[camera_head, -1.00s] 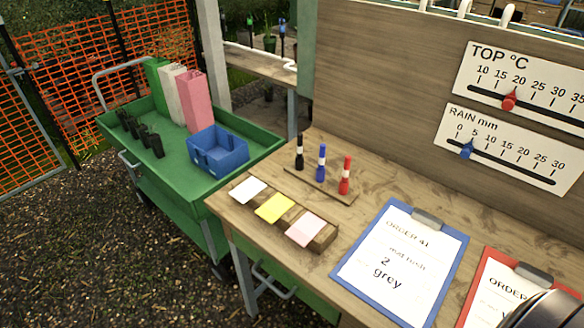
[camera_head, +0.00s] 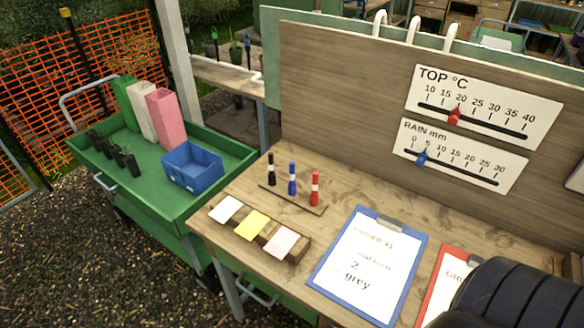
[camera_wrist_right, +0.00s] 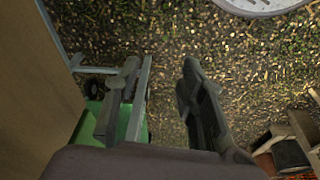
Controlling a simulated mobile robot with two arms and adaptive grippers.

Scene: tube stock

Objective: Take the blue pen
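The blue pen (camera_head: 292,180) stands upright in a wooden holder strip (camera_head: 312,208) on the workbench, between a black pen (camera_head: 271,170) and a red pen (camera_head: 315,190). My right gripper (camera_wrist_right: 160,68) shows only in the right wrist view. Its two fingers are apart with nothing between them, over gravelly ground and away from the pens. A dark rounded part of my arm covers the lower right corner of the head view. My left gripper is not in view.
White, yellow and pink note pads (camera_head: 251,223) lie in front of the pens. A blue clipboard (camera_head: 412,262) and a red clipboard (camera_head: 429,291) lie to the right. A gauge board (camera_head: 340,100) rises behind. A green cart (camera_head: 150,205) with a blue bin (camera_head: 192,165) stands left.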

